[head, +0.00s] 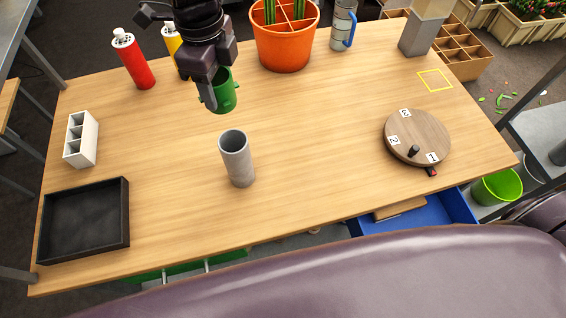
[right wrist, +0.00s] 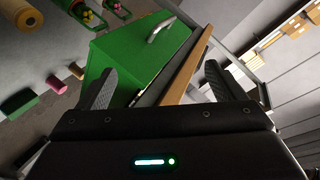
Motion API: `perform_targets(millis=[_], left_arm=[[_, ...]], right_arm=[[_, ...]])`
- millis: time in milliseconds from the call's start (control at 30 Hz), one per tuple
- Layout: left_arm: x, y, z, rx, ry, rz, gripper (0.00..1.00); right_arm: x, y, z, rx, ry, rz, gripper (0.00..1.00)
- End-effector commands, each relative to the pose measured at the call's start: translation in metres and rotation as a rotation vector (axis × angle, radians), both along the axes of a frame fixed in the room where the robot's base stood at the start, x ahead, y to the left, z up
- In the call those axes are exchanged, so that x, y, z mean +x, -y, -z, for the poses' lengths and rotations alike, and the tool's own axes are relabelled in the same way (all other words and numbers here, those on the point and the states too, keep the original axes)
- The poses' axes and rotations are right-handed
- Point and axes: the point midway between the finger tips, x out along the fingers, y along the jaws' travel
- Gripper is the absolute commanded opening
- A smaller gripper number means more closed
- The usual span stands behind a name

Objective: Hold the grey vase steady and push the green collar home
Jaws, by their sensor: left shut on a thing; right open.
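The grey vase (head: 237,160) stands upright on the wooden table, left of the middle, with its open mouth facing up. The green collar (head: 226,98) is above and slightly left of the vase in the picture, apart from it. My left gripper (head: 209,97) is shut on the collar; the arm hides part of the grip. My right gripper (right wrist: 162,84) shows only in the right wrist view, with its fingers wide apart and nothing between them. The vase and collar are not in that view.
A red bottle (head: 133,61), a yellow bottle (head: 172,40) and an orange pot (head: 286,42) stand at the back. A round turntable (head: 424,131) is at right. A black tray (head: 117,213) and white holder (head: 89,146) are at left. Table around the vase is clear.

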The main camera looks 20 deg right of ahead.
Motion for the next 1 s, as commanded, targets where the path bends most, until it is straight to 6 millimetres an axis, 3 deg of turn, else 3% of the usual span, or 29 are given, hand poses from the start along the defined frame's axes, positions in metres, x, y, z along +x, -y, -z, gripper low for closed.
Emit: perform_targets(millis=[33, 200, 267, 300, 600, 800, 1000], left_arm=[[0.0, 0.0, 0.0, 0.0, 0.0, 0.0, 0.3], [0.0, 0.0, 0.0, 0.0, 0.0, 0.0, 0.3], [0.0, 0.0, 0.0, 0.0, 0.0, 0.0, 0.3], [0.0, 0.0, 0.0, 0.0, 0.0, 0.0, 0.3], [0.0, 0.0, 0.0, 0.0, 0.0, 0.0, 0.3], [0.0, 0.0, 0.0, 0.0, 0.0, 0.0, 0.3], [0.0, 0.0, 0.0, 0.0, 0.0, 0.0, 0.3]], right_arm=[[0.009, -0.012, -0.029, 0.06, 0.057, -0.052, 0.89], [0.026, -0.05, -0.114, 0.196, 0.265, -0.221, 0.89], [0.03, -0.057, -0.143, 0.235, 0.347, -0.271, 0.89], [0.048, -0.051, -0.153, 0.22, 0.416, -0.254, 0.89], [0.17, 0.029, -0.173, 0.015, 0.742, 0.022, 0.89], [0.209, 0.063, -0.191, -0.057, 0.868, 0.115, 0.89], [0.224, 0.063, -0.197, -0.073, 0.899, 0.139, 0.89]])
